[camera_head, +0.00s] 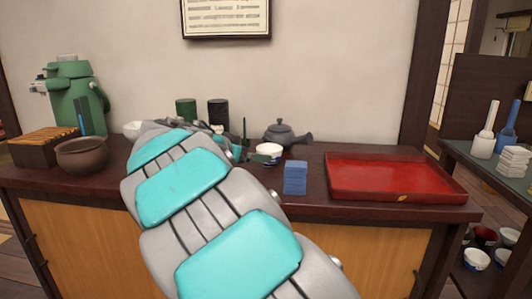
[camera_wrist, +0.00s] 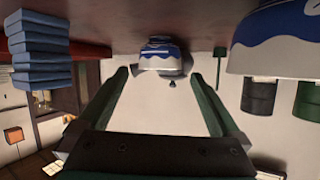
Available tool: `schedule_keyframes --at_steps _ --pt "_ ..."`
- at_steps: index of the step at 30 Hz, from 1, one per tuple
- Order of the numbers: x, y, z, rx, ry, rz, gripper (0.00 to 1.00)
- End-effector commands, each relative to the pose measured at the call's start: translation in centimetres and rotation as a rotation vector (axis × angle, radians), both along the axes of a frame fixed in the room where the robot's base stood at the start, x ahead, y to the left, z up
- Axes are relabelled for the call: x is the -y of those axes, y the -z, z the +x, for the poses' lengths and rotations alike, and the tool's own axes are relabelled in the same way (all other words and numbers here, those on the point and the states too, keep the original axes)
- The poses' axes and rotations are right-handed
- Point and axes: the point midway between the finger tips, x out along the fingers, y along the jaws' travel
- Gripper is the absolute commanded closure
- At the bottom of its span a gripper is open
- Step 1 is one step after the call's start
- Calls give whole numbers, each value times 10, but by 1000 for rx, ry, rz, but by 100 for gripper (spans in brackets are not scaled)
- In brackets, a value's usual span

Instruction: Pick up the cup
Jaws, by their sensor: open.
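In the wrist view, which is upside down, a white cup with a blue wave band (camera_wrist: 160,53) sits ahead between the tips of my gripper (camera_wrist: 158,76). The fingers are spread, with nothing held between them, and the cup appears beyond the tips. A second, larger-looking blue-and-white cup (camera_wrist: 285,42) is close on the right of the wrist view. In the head view my arm hides most of my gripper and the counter behind it.
A blue stack (camera_head: 295,178) stands close right of the cup, with a grey teapot (camera_head: 281,135) behind. A red tray (camera_head: 395,192) lies further right. Green (camera_head: 186,111) and black (camera_head: 218,112) canisters stand at the wall. A brown bowl (camera_head: 83,156) is left.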

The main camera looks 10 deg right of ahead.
Motion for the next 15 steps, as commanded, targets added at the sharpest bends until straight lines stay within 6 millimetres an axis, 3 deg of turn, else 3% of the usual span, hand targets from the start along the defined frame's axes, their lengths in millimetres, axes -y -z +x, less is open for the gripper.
schedule_keyframes --at_steps 15 --pt "35 18 35 -4 0 2 0"
